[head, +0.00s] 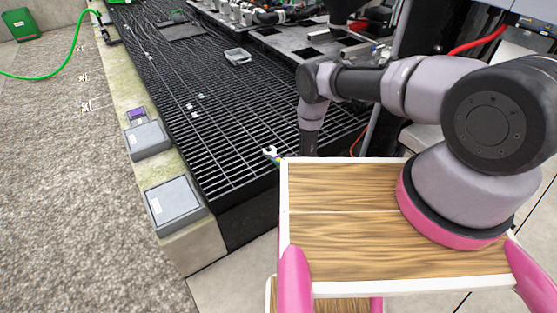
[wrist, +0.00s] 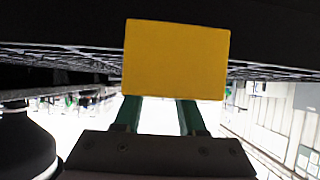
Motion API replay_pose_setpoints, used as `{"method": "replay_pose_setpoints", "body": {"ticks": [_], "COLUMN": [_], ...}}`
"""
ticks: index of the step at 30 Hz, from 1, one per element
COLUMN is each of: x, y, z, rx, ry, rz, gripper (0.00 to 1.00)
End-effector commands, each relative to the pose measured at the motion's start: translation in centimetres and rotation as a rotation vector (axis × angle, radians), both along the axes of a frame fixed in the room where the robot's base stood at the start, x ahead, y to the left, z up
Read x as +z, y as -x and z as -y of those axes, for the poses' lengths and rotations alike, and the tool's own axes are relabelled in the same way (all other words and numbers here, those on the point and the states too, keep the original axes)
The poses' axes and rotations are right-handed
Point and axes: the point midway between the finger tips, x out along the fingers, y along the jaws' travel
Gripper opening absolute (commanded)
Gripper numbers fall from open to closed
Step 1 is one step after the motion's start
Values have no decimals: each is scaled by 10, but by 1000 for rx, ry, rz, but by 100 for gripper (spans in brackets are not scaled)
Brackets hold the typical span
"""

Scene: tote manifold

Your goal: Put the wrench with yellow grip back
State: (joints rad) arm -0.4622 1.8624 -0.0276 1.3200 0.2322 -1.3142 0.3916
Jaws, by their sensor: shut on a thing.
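The wrench shows in the head view only as a small pale open-jaw end (head: 270,154), over the near edge of the dark grating (head: 215,130), just beyond my own wooden deck. In the wrist view its yellow grip (wrist: 176,60) fills the upper middle, in front of the green fingers. My gripper (wrist: 158,114) is shut on the yellow grip, whose block hides the fingertips. In the head view my gripper is hidden behind the deck's edge. I cannot tell whether the wrench touches the grating.
Two grey labelled boxes, a nearer one (head: 174,205) and a farther one (head: 147,139), sit on the concrete ledge (head: 190,248). A purple item (head: 137,114) lies behind them. A small clear tray (head: 237,57) rests on the grating. Machinery (head: 300,42) stands at the back.

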Motion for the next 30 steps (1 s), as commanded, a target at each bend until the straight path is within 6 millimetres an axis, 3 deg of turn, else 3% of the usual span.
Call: {"method": "replay_pose_setpoints", "body": {"ticks": [7, 8, 10, 23, 30], "x": [-5, -5, -5, -2, 19], "y": [0, 0, 0, 5, 36], "z": [0, 0, 0, 4, 26], "rx": [0, 0, 0, -1, -4], "ry": [0, 0, 0, 0, 1], "rz": [0, 0, 0, -1, -3], "gripper": [0, 47, 74, 75, 75]}}
